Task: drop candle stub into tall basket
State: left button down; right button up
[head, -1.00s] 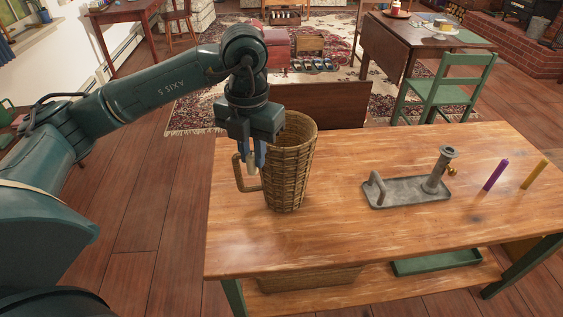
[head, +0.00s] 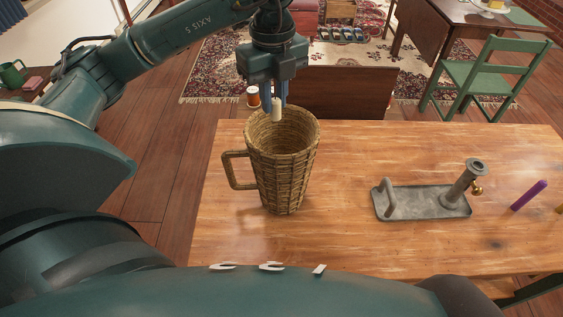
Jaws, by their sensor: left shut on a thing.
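The candle stub (head: 277,112) is a short cream cylinder, upright between the blue fingertips of my left gripper (head: 275,100). The gripper is shut on it and points down. The tall basket (head: 287,180) is brown wicker with a loop handle on its left side. It stands upright on the wooden table, and its open mouth shows an empty-looking inside. In the head view the stub appears over the far part of the basket's mouth; its exact height above the rim is hard to tell. My right gripper is not in view.
A grey metal tray (head: 425,205) with a candle holder (head: 465,182) stands right of the basket on the table (head: 345,240). A purple candle (head: 528,195) is farther right. A green chair (head: 490,75) stands beyond the table. The table between basket and tray is clear.

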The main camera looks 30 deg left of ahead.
aim_at(274, 117)
pick_arm(q)
notch_tip(274, 117, down, 4)
jog(key=b, duration=0.3)
jog(key=shift+f, duration=0.55)
jog(key=c, duration=1.3)
grip_release()
jog(key=shift+o, duration=0.2)
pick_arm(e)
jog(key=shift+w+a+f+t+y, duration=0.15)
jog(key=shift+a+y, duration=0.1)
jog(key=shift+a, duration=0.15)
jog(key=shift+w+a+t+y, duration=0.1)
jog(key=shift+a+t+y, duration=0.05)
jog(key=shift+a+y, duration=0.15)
